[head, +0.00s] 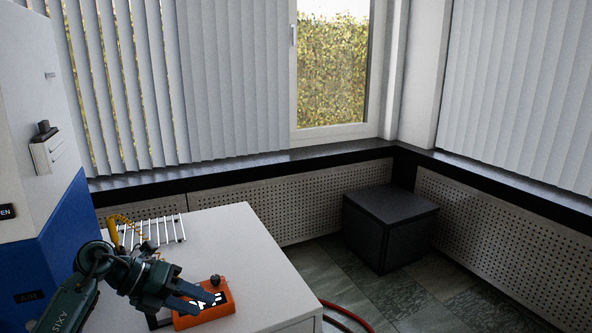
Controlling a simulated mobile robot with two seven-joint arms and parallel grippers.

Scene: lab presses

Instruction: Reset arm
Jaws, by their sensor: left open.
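My left gripper (202,299) comes in from the lower left, over the light grey table top (245,240). Its two dark fingers are apart and nothing shows between them. They reach over an orange box (222,308) with a dark round knob on top, near the front of the table. I cannot tell whether the fingers touch the box. My right gripper is not in view.
A white wire rack (172,231) stands on the table behind my left arm. A blue and white cabinet (45,215) rises at the left. A dark box (390,225) stands on the floor below the window. A red hose (345,312) lies right of the table.

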